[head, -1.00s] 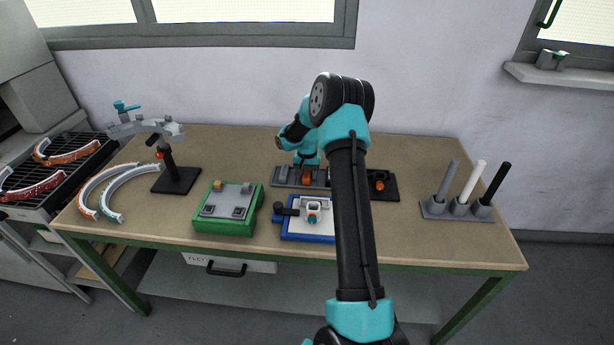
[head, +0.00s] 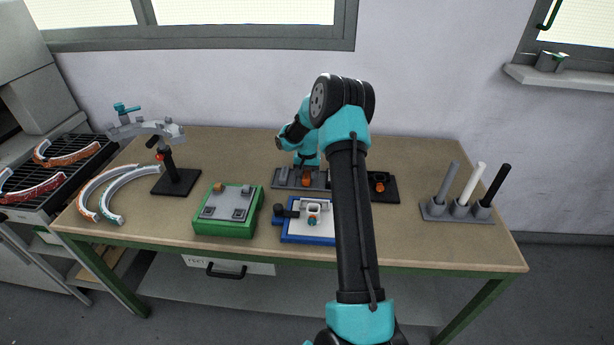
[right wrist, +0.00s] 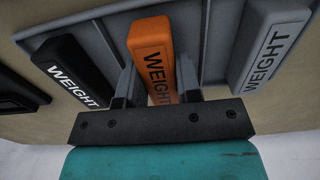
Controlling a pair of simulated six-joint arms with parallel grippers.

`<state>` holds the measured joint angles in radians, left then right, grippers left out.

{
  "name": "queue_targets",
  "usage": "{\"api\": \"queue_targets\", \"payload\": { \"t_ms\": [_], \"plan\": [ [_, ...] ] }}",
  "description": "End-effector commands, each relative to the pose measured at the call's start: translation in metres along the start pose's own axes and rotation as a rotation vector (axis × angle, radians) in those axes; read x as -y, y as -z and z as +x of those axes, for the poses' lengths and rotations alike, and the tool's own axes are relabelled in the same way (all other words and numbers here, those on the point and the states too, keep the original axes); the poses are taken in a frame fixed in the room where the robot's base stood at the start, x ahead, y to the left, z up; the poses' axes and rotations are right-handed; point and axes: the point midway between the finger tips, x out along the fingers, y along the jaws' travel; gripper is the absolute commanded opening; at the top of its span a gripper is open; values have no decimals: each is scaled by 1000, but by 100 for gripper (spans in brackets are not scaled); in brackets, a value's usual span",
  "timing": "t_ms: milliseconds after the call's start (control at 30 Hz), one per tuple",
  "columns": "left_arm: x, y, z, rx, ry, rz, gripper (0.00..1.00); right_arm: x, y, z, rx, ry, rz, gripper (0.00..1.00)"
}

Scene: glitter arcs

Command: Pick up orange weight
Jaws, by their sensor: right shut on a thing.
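The orange weight (right wrist: 150,42) stands out in the right wrist view, at the grey tray (right wrist: 205,20) between a black weight (right wrist: 72,68) and a grey weight (right wrist: 272,45). My right gripper (right wrist: 157,82) has one finger on each side of the orange weight and is shut on it. In the head view the orange weight (head: 306,177) is small, under my right gripper (head: 306,168) at the back of the table. I cannot tell whether it is clear of the tray. My left gripper is not in view.
A green box (head: 228,228) and a blue-edged board (head: 300,238) lie in front of the tray. Posts (head: 470,182) stand far right; a black stand (head: 176,182) and curved strips (head: 120,190) lie left.

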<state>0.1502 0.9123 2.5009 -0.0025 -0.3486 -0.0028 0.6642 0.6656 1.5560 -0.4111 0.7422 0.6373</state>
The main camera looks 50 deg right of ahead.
Motion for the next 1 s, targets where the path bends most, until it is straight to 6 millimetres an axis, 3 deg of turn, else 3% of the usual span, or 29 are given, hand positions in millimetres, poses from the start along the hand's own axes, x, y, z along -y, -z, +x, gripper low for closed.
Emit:
{"api": "queue_targets", "payload": {
  "t_ms": [600, 1000],
  "plan": [
    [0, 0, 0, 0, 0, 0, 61, 0, 0, -90, -3, 1, 1, 0],
    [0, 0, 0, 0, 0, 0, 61, 0, 0, -96, -2, 1, 0, 0]
  ]
}}
